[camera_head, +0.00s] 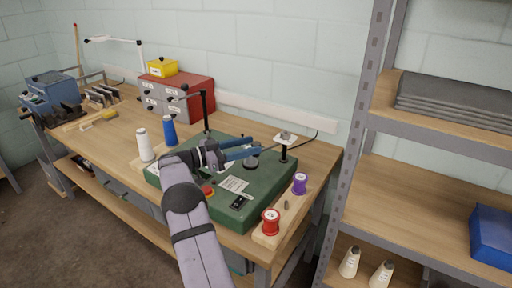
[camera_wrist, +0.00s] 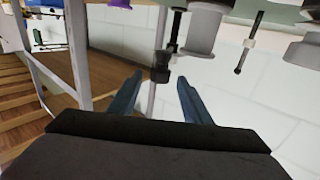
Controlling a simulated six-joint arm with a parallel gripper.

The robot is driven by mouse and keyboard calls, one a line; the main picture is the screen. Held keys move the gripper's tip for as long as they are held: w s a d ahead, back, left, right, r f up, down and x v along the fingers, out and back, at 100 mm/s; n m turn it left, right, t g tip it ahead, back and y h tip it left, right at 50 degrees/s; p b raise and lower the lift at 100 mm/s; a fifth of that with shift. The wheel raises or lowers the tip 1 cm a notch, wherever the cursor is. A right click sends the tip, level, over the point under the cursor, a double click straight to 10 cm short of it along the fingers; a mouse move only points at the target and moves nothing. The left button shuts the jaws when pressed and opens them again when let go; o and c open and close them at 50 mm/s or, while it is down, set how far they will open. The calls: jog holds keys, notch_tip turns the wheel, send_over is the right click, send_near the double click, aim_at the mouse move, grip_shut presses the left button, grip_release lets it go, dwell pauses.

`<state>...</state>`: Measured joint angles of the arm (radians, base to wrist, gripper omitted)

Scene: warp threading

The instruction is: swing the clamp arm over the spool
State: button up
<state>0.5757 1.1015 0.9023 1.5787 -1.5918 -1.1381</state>
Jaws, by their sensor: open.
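My gripper (camera_head: 256,146) reaches over the green machine base (camera_head: 272,190) with its two blue fingers spread and nothing held between them. A black upright post (camera_head: 283,156) stands at the base's right rear, just beyond the fingertips. In the wrist view, a dark knobbed rod (camera_wrist: 160,72) appears between the fingertips (camera_wrist: 160,78), with no clear contact. A grey cylinder (camera_head: 251,162) stands on the base below the fingers; it also shows in the wrist view (camera_wrist: 203,32). I cannot tell which part is the clamp arm or whether the cylinder is the spool.
A red spool (camera_head: 271,222) and a purple spool (camera_head: 299,184) stand on a wooden strip at right. A tall black stand (camera_head: 205,110) rises behind my gripper. Metal shelving (camera_head: 357,140) borders the bench's right end.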

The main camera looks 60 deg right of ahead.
jog(key=shift+w+a, duration=0.15)
jog(key=shift+a, duration=0.05)
